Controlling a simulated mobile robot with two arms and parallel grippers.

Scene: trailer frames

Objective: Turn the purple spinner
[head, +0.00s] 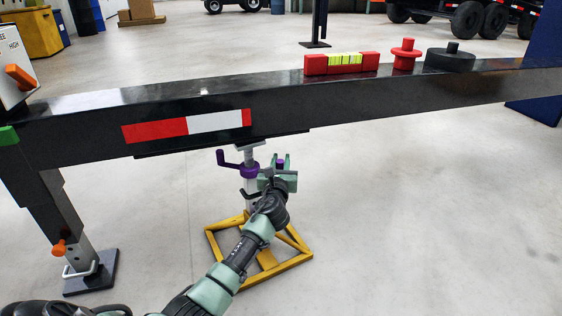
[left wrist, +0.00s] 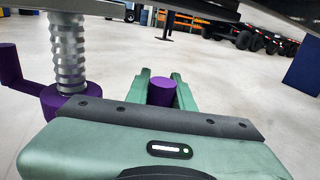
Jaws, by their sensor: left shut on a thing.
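The purple spinner (head: 250,171) is a collar around the threaded post of a jack stand under the black beam. One purple handle sticks out to the left and turns up. In the left wrist view the spinner (left wrist: 62,99) is at the left, around the grey screw (left wrist: 68,45). My left gripper (head: 281,163) is just right of the post, shut on an upright purple handle end, which shows between its green fingers (left wrist: 162,84) in the left wrist view. The link from this handle to the collar is hidden behind the gripper. My right gripper is not in view.
The black beam (head: 200,100) runs across above the jack, close over the gripper. The jack stands on a yellow frame base (head: 300,258). A red level (head: 341,63), a red knobbed disc (head: 405,54) and a black one (head: 450,58) sit on the beam. The floor to the right is clear.

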